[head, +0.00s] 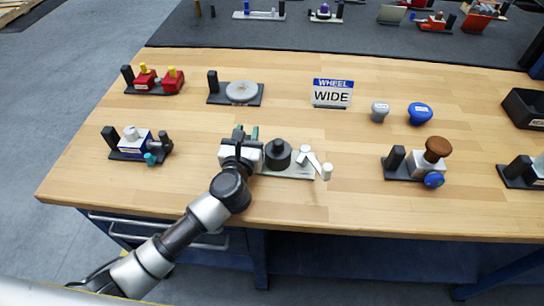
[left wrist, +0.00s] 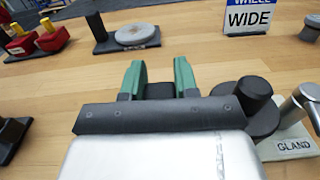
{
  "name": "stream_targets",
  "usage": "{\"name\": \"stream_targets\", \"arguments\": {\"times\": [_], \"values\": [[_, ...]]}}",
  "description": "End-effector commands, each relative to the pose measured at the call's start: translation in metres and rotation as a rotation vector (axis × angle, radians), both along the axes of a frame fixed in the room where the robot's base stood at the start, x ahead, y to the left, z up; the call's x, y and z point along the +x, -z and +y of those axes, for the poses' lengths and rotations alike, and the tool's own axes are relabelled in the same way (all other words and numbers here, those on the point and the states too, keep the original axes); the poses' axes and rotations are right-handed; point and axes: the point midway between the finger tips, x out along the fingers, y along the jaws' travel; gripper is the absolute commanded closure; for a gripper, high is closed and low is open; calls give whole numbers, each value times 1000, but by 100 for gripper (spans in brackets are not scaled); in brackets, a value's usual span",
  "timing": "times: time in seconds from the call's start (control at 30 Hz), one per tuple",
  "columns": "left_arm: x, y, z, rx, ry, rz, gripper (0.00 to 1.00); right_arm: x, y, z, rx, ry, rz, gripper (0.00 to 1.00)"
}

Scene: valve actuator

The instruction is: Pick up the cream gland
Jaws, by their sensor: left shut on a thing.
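The cream gland unit (head: 290,172) is on the wooden table right of my left gripper. It has a pale plate, a black disc with a short black post, and a grey lever with a cream end. The plate also shows in the left wrist view (left wrist: 296,147), with the label GLAND. My left gripper (head: 245,134) is at the unit's left end. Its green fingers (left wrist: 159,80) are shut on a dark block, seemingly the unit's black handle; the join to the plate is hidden. I cannot tell whether the plate is lifted. My right gripper is not in view.
A blue-and-white unit (head: 131,143) stands left, and a brown-knobbed unit (head: 428,160) right. Behind are a red unit (head: 155,79), a grey disc unit (head: 240,92), a WIDE sign (head: 332,94), and grey (head: 379,111) and blue (head: 420,113) knobs. The table's front middle is clear.

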Motion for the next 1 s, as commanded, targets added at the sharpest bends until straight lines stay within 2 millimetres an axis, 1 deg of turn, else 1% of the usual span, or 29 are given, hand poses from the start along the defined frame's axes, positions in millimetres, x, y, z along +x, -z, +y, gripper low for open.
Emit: {"name": "stream_targets", "arguments": {"times": [0.17, 0.27, 0.37, 0.6, 0.73, 0.77, 0.83, 1.0], "values": [[0, -3, 0, -3, 0, -3, 100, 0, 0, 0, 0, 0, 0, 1], [0, -10, 0, -5, 0, -5, 100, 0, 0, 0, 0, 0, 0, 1], [0, -25, 0, -6, 1, -8, 100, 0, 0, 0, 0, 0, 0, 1], [0, -72, 0, -6, 1, -9, 100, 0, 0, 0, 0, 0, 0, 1], [0, -89, -1, -5, 1, -6, 100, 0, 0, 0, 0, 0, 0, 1], [0, -90, -1, -5, 0, -5, 100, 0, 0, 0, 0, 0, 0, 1], [1, -83, 0, -5, -4, -2, 100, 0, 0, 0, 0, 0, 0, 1], [2, -49, 0, -4, -6, -1, 100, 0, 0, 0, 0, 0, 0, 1]]}}
